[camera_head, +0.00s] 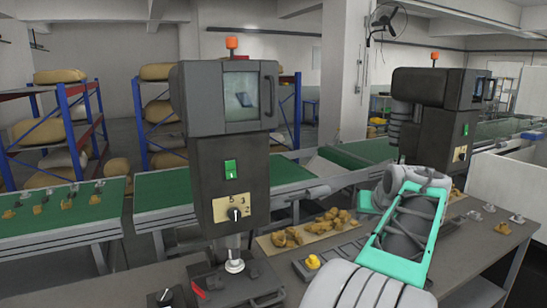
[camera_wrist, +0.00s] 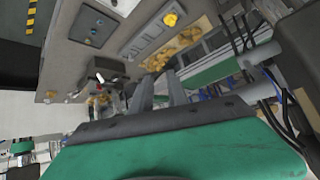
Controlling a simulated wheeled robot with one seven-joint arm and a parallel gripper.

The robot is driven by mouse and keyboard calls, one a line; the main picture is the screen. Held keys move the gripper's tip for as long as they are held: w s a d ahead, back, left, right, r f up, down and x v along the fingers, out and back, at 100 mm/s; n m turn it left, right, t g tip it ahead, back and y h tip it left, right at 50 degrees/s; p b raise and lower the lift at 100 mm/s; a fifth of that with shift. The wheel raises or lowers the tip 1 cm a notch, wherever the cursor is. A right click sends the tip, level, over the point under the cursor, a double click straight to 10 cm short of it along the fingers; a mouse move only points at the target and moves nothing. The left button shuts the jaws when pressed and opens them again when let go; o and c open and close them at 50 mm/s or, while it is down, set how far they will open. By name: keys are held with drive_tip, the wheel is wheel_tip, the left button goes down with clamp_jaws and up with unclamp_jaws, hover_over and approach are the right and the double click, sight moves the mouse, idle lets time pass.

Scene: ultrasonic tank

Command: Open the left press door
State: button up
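The left press (camera_head: 228,150) is a dark grey machine with an orange lamp on top. Its door (camera_head: 203,110) has a pale window (camera_head: 241,97) and a dark vertical handle (camera_head: 270,96) on the right side. The door appears shut. My arm reaches up from the lower right of the head view, right of the left press and apart from it. My gripper (camera_wrist: 159,85) shows in the wrist view as two grey fingers with a gap between them and nothing held. The fingertips cannot be made out in the head view. I cannot identify the door handle in the wrist view.
A second press (camera_head: 432,95) stands at the right, behind my arm. Green conveyors (camera_head: 165,208) and loaded racks stand behind. Space before the left press door looks clear.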

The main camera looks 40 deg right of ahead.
sight(273, 92)
drive_tip(key=w+a+r+n+t, duration=0.1)
drive_tip(key=w+r+n+t, duration=0.2)
drive_tip(key=r, duration=0.7)
drive_tip(key=w+a+r+n+t, duration=0.1)
drive_tip(key=w+r+n+t, duration=0.15)
drive_tip(key=w+r, duration=0.5)
drive_tip(key=w+a+r+n+t+y, duration=0.2)
drive_tip(key=a+r+n+t+y, duration=0.3)
drive_tip(key=a+r, duration=0.95)
drive_tip(key=shift+m+t+h, duration=0.3)
drive_tip(key=shift+m+t, duration=0.15)
drive_tip(key=shift+m, duration=0.3)
drive_tip(key=w+p, duration=0.1)
drive_tip(key=w, duration=0.3)
drive_tip(key=w+p, duration=0.1)
drive_tip(key=w, duration=0.3)
drive_tip(key=shift+w+d+r, duration=0.15)
drive_tip(key=shift+d+r, duration=0.05)
clamp_jaws()
